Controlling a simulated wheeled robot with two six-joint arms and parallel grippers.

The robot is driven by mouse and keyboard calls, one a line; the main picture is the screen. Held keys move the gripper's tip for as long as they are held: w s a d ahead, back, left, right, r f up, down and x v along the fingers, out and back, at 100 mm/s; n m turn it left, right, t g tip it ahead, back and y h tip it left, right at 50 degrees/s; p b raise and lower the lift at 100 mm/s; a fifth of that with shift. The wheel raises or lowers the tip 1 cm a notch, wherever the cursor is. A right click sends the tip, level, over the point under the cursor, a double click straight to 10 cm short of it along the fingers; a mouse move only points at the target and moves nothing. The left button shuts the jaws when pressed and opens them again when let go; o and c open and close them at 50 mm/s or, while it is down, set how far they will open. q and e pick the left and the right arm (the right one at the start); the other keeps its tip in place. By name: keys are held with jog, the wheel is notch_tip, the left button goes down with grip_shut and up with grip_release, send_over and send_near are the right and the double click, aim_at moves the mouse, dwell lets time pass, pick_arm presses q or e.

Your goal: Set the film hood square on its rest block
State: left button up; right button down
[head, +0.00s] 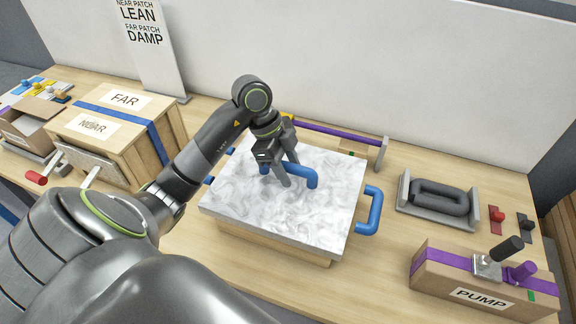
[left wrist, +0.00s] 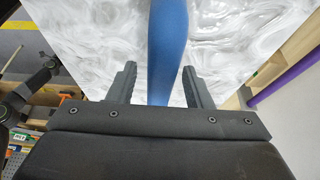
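The film hood is a white, marbled, cloudy square panel (head: 235,200) with a blue bar handle (head: 303,175) on top and a blue side handle (head: 370,212) at its right. Smaller blue parts show at its left edge. It lies over a light wooden block (head: 275,247), whose front shows below the panel; most of the block is hidden. My left gripper (head: 277,180) is down at the top handle. In the left wrist view its fingers (left wrist: 157,88) stand on both sides of the blue handle (left wrist: 165,45), with a visible gap on one side. My right gripper is not in view.
A purple bar (head: 335,132) on grey posts stands behind the hood. The FAR/NEAR box (head: 125,125) stands left. A grey tray (head: 402,190) with a black ring and the PUMP box (head: 430,272) stand right. Bare table lies between hood and PUMP box.

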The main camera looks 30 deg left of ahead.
pick_arm(q)
jog(key=shift+a, duration=0.1)
jog(key=b+v, duration=0.2)
jog(key=v, duration=1.5)
jog(key=shift+r+b, duration=0.2)
jog(key=shift+b, duration=0.15)
jog(key=shift+f, duration=0.1)
